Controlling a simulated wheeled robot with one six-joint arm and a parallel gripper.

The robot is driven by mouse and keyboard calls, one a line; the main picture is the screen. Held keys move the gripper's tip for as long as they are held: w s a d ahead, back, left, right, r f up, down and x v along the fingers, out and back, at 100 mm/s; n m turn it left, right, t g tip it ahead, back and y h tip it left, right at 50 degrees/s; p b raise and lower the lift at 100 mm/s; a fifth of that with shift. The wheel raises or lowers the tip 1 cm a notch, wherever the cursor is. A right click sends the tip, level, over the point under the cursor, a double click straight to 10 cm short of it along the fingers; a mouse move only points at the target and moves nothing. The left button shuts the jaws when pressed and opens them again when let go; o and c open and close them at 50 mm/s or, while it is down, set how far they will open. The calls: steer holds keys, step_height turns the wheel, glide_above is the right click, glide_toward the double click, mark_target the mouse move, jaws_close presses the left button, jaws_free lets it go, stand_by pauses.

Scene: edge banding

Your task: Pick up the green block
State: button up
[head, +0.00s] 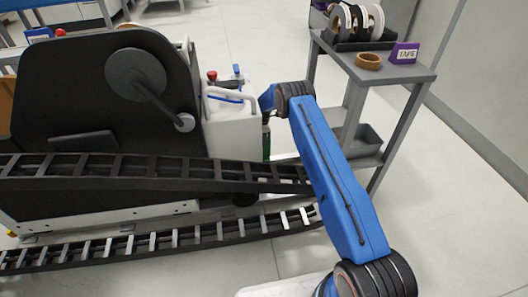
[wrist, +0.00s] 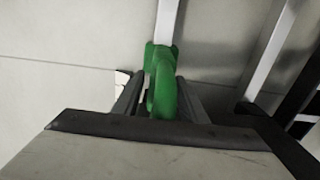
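The green block (wrist: 164,88) shows in the wrist view as a rounded, handle-like green piece with a wider far end, beside a pale metal bar. My gripper (wrist: 160,78) has one dark finger on each side of it. A narrow gap shows between the left finger and the green piece, so the fingers look open around it. The near part of the block is hidden behind the gripper body. In the head view only a thin green strip (head: 266,143) shows below my wrist, beside the white machine housing; the fingers are hard to make out there.
The black edge-banding machine (head: 85,95) with its dark roller track (head: 150,172) fills the left. A grey cart (head: 400,72) stands to the right with tape rolls (head: 357,20), a brown ring (head: 368,61) and a purple TAPE box (head: 404,53). Floor at the right is clear.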

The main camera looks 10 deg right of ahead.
jaws_close()
steer(key=shift+r, duration=0.15)
